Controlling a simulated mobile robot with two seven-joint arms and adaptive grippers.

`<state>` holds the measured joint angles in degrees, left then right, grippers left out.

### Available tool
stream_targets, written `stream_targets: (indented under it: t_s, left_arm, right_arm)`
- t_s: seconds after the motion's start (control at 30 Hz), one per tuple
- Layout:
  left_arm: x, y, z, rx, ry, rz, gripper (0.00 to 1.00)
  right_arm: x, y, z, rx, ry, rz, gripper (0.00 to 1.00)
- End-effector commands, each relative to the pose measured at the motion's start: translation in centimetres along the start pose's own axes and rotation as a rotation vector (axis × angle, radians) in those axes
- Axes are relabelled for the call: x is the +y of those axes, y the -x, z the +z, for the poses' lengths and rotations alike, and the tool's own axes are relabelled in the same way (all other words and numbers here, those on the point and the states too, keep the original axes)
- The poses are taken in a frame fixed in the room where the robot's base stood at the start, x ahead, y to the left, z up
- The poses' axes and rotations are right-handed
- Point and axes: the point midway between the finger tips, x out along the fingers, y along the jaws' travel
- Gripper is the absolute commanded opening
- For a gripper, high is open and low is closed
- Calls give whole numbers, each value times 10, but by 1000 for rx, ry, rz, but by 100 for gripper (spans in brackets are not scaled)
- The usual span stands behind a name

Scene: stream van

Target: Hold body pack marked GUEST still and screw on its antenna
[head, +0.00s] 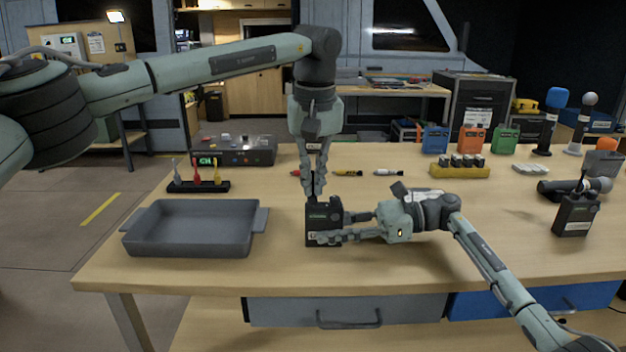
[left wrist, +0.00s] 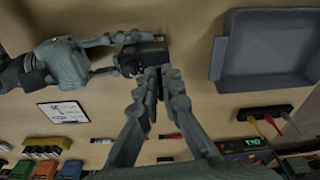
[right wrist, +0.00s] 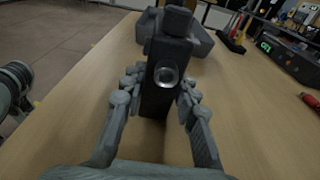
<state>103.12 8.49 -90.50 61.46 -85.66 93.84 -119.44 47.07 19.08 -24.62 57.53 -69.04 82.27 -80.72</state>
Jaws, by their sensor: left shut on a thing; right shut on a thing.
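The dark body pack (head: 323,240) stands upright near the table's front; its small label is too small to read. My right gripper (head: 338,233) is shut on the pack's sides from the right. In the right wrist view the pack (right wrist: 165,100) is between both fingers, with a round silver fitting facing the camera. My left gripper (head: 314,192) points straight down above the pack's top and is shut on a thin dark antenna (head: 312,188), mostly hidden by the fingers. In the left wrist view its fingertips (left wrist: 157,82) meet at the pack (left wrist: 143,50).
A grey tray (head: 190,245) lies left of the pack. Behind it a small rack (head: 198,187) holds coloured antennas. Another dark pack (head: 575,215) stands at the right with microphones. Coloured packs (head: 472,139) and a yellow battery holder (head: 460,172) stand farther back.

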Motion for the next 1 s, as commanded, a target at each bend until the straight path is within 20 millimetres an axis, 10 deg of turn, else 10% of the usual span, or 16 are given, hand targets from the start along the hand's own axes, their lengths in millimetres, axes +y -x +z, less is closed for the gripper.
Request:
stream_targets:
  t_s: [1.0]
  left_arm:
    - [-3,-1,-1,-1,-415,54,0]
  right_arm:
    - [0,0,0,0,0,0,0]
